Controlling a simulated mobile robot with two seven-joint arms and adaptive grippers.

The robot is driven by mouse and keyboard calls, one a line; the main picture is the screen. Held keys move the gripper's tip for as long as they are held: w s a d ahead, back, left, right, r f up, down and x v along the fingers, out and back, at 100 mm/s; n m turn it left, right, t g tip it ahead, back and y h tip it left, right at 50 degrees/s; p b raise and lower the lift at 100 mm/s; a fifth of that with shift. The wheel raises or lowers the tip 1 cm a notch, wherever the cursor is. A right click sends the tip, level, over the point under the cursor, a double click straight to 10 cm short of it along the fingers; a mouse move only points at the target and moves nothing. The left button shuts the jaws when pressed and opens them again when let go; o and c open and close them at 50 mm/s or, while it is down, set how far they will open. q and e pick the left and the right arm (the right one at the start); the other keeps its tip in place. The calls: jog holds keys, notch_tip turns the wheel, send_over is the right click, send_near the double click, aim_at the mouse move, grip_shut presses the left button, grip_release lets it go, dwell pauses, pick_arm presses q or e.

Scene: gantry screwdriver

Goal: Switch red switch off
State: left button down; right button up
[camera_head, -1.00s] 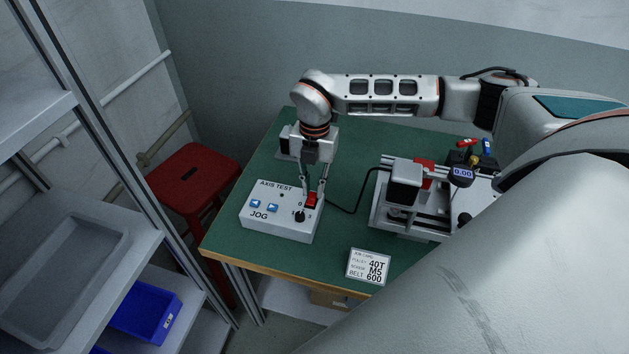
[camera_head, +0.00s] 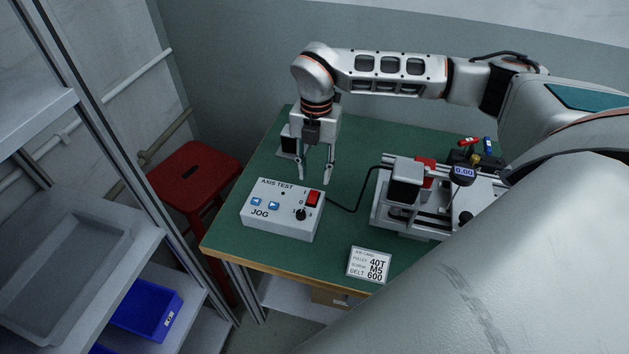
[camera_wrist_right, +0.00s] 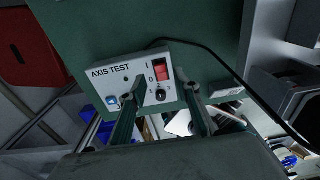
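The red rocker switch (camera_head: 313,197) sits in a black frame on the top right of the white AXIS TEST box (camera_head: 282,226), beside the marks I and 0. It also shows in the right wrist view (camera_wrist_right: 161,70). My right gripper (camera_head: 313,179) is open and empty, above and behind the box, with its fingers pointing down and apart from the switch. In the right wrist view its two fingers (camera_wrist_right: 160,108) stand apart with nothing between them. A black knob (camera_head: 301,214) sits just below the switch. My left gripper is not in view.
A cable runs from the box to a gantry unit (camera_head: 405,190) with a 0.00 display on the right of the green table (camera_head: 225,238). A label card (camera_head: 369,265) lies in front. A red stool (camera_head: 190,170) and shelving stand left.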

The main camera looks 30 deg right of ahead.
notch_tip(320, 180, up, 7)
jog(key=shift+d, duration=0.15)
dwell(0.7)
